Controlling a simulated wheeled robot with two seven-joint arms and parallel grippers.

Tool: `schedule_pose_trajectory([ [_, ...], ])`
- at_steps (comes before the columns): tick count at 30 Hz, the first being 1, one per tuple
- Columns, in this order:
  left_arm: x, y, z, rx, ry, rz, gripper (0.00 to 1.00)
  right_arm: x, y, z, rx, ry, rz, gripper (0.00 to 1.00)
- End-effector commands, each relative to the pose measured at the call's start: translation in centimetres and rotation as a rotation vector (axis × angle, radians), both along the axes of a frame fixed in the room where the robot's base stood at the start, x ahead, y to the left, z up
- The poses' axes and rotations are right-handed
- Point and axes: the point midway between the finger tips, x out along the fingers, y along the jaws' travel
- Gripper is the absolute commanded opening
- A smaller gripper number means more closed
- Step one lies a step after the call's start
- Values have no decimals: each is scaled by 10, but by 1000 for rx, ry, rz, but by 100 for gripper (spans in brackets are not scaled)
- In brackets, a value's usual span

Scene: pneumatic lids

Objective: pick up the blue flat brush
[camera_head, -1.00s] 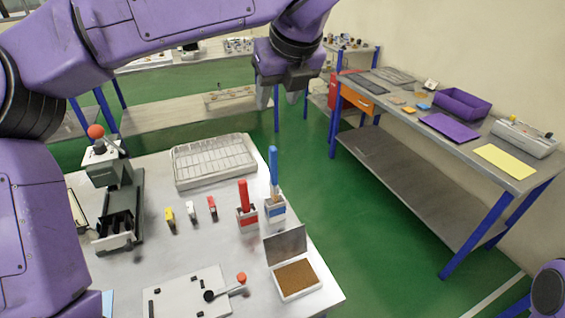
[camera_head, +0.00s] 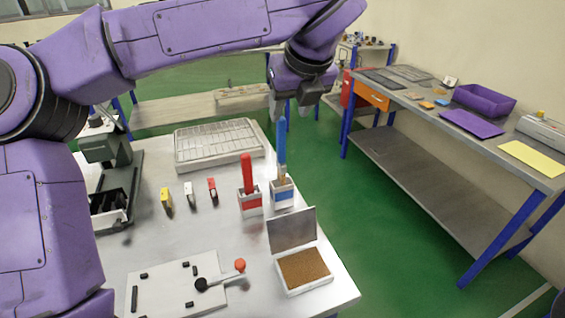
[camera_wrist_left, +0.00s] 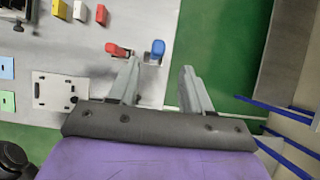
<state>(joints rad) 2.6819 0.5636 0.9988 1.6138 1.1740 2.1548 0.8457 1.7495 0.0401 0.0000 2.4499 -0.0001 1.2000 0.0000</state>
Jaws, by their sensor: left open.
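The blue flat brush (camera_head: 281,147) stands upright, handle up, in a white holder with a blue label (camera_head: 282,193) near the table's right edge. In the left wrist view the blue handle (camera_wrist_left: 157,48) shows just beyond and between the fingertips. My left gripper (camera_head: 292,112) is open and empty, pointing down, above and around the top of the handle in the head view; whether the handle is between the fingers in depth is unclear. The fingers show apart in the left wrist view (camera_wrist_left: 160,68). My right gripper is out of view.
A red brush (camera_head: 247,174) stands in its own holder close to the left. A hinged box (camera_head: 292,231) with its lid up stands in front. A clear-celled tray (camera_head: 215,137) lies behind. Small yellow, white and red blocks lie left. A side bench (camera_head: 425,150) stands right.

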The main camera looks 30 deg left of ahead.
Motion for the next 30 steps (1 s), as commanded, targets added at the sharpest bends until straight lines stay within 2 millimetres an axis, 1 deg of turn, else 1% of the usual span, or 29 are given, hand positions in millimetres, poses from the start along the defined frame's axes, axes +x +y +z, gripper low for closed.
schedule_pose_trajectory([
  [1, 3, 5, -8, -1, 5, 2, 49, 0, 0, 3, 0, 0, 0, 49],
  [3, 7, 9, -19, -2, 5, 1, 49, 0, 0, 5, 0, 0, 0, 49],
  [8, 13, 16, -36, -2, 3, 0, 49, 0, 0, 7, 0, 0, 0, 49],
  [13, 15, 24, -64, -3, 6, -1, 49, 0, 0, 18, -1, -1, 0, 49],
  [15, 19, 28, -74, -1, 4, 0, 49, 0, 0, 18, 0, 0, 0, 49],
  [18, 22, 31, -81, -2, 2, 1, 49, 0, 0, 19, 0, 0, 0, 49],
  [24, 22, 32, -83, -2, 1, 2, 49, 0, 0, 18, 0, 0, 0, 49],
  [26, 22, 32, -83, -2, 1, 1, 29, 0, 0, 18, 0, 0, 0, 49],
  [27, 22, 32, -83, -2, 1, 1, 16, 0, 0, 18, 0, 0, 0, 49],
  [28, 23, 31, -83, -2, 1, 1, 7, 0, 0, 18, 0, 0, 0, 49],
  [29, 22, 31, -83, -2, 1, 1, 0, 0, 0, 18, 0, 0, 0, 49],
  [30, 22, 31, -83, -2, 1, 1, 0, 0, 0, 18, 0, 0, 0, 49],
])
